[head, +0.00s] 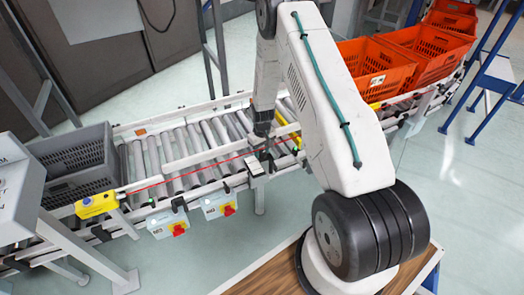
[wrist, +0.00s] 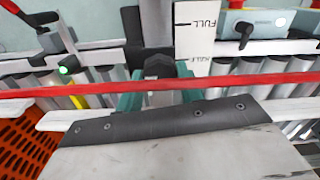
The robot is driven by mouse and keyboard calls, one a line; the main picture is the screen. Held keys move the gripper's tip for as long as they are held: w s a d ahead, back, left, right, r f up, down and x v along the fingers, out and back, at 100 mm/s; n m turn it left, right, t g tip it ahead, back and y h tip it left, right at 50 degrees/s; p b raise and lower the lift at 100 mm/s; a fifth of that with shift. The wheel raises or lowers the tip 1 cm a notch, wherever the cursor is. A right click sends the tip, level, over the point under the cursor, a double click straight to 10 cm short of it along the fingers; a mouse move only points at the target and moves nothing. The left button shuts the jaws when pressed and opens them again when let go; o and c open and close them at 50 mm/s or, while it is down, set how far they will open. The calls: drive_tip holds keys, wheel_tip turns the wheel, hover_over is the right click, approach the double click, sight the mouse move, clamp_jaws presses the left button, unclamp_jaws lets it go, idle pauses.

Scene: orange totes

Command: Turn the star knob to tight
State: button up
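A dark, lobed knob-like piece (wrist: 160,67) shows near the middle of the wrist view, with teal parts around its base. I take it for the star knob, but its lower part is hidden behind a red cord or line (wrist: 80,94). My gripper (head: 262,134) is low over the roller conveyor (head: 190,150) in the head view, beside the near rail. Its fingers are too small and dark to make out there, so I cannot tell whether it is touching the knob.
A grey tote (head: 75,160) sits at the conveyor's left end, and orange totes (head: 385,65) at the right. Grey boxes with red knobs (head: 179,229) hang below the near rail. A black lever (wrist: 243,33) is at the wrist view's upper right.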

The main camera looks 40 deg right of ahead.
drive_tip(key=shift+m, duration=0.4)
drive_tip(key=m, duration=0.4)
drive_tip(key=shift+m, duration=0.3)
drive_tip(key=m, duration=0.6)
drive_tip(key=shift+m, duration=0.3)
drive_tip(key=m, duration=1.1)
drive_tip(key=shift+m, duration=0.4)
drive_tip(key=o, duration=1)
